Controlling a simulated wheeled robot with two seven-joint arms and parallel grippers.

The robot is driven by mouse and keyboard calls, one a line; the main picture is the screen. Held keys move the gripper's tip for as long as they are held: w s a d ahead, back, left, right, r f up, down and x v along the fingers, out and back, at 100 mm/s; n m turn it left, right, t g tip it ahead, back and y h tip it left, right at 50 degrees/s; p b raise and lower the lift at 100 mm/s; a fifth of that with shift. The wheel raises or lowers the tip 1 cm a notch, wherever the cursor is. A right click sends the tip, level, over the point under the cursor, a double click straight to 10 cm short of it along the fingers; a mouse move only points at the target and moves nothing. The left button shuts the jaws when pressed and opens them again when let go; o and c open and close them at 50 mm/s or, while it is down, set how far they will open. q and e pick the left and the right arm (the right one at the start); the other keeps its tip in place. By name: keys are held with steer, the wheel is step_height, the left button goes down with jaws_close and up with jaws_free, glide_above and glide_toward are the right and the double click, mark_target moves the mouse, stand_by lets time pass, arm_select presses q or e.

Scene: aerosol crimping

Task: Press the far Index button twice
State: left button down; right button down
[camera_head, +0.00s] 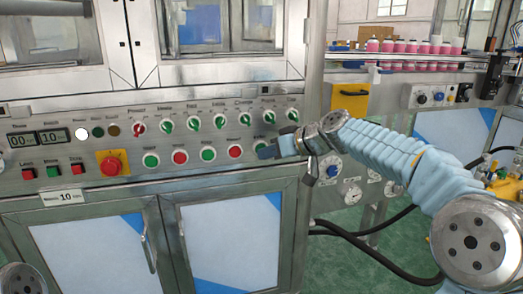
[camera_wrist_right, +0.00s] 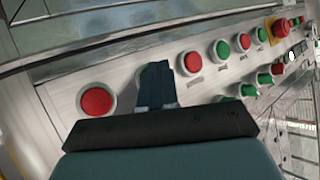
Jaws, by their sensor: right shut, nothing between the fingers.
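A row of alternating green and red push buttons runs along the steel control panel (camera_head: 120,190). The button labels are too small to read, so I cannot tell which one is Index. My right gripper (camera_head: 268,152) is shut and empty, its tips at the right end of this row, by a green button (camera_head: 259,144). In the right wrist view the shut fingers (camera_wrist_right: 156,70) cover most of this green button (camera_wrist_right: 146,76). A red button (camera_wrist_right: 97,102) lies left of them and another red one (camera_wrist_right: 192,62) right. Whether the tips touch the button is not clear. My left gripper is out of view.
Green selector knobs (camera_head: 194,124) sit above the buttons. A red emergency stop (camera_head: 111,165) on a yellow plate is further left. Pink containers (camera_head: 400,47) stand on a line at the back right. Black hoses (camera_head: 360,230) hang below my right arm.

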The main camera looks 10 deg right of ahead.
steer(key=shift+w, duration=0.2)
steer(key=shift+s, duration=0.1)
stand_by(0.4)
steer(key=shift+s+b, duration=0.55)
steer(key=shift+s, duration=0.15)
steer(key=s+b, duration=0.2)
steer(key=s, duration=0.3)
steer(key=shift+d+b, duration=0.1)
steer(key=shift+b, duration=0.3)
